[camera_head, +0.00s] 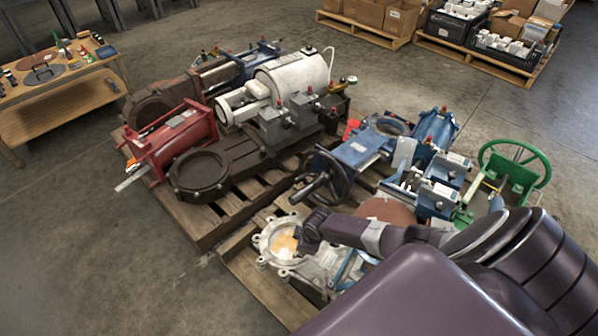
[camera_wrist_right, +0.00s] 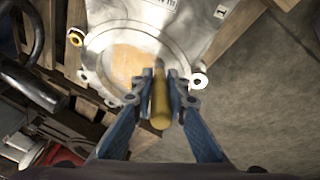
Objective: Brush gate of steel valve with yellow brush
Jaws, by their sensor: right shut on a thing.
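The steel valve (camera_head: 322,268) lies on the front pallet, with a round lugged flange around a tan, rust-coloured gate (camera_head: 285,245). In the right wrist view the valve's pale body (camera_wrist_right: 150,22) fills the top, and the gate (camera_wrist_right: 124,64) shows inside the ring. My right gripper (camera_head: 304,236) is over the gate's right side. In its wrist view the fingers (camera_wrist_right: 160,88) are shut on the yellow brush (camera_wrist_right: 160,106). The brush's far end lies over the gate's edge; whether it touches is unclear. My left gripper is not in view.
A blue valve with a dark handwheel (camera_head: 330,178) stands close behind the steel valve. A green handwheel (camera_head: 514,166) is at right. A dark round-flanged valve (camera_head: 200,174) and a red actuator (camera_head: 175,145) lie on the pallet behind. Open floor (camera_head: 80,230) is at left.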

